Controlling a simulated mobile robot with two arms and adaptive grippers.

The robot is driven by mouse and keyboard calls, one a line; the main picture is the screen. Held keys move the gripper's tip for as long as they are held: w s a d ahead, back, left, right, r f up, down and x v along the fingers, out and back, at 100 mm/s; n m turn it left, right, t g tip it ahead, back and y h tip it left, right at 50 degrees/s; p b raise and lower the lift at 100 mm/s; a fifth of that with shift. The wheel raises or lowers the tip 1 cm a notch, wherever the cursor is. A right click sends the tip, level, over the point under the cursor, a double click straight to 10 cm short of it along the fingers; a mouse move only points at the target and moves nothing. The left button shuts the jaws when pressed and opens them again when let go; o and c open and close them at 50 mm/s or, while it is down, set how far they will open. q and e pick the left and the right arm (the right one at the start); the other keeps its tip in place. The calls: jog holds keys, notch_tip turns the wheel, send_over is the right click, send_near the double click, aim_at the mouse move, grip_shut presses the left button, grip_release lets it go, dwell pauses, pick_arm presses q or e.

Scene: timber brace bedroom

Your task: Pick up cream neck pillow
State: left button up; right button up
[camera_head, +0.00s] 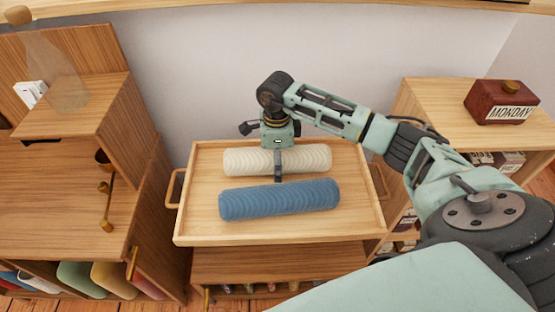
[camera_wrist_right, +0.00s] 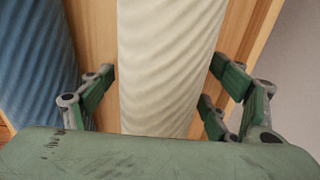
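The cream neck pillow (camera_head: 308,160) is a ribbed cylinder lying in a wooden tray (camera_head: 212,238), behind a blue pillow (camera_head: 280,199). My right gripper (camera_head: 278,165) is over the cream pillow, pointing down, with a finger on its near side between the two pillows. In the right wrist view the cream pillow (camera_wrist_right: 168,65) runs between the spread fingers of the gripper (camera_wrist_right: 162,90). The fingers are open, one pair on each side, with the pillow in the tray. Contact with the far finger is hard to tell. The left gripper is not in view.
A wooden desk unit (camera_head: 65,190) stands at the left, with a glass bottle (camera_head: 55,70) on its raised shelf. A wooden cabinet (camera_head: 440,95) at the right carries a red MONDAY box (camera_head: 503,102). A pale wall is close behind the tray.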

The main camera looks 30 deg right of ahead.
jog(key=c, duration=1.1)
jog(key=shift+c, duration=0.5)
jog(key=shift+r, duration=0.15)
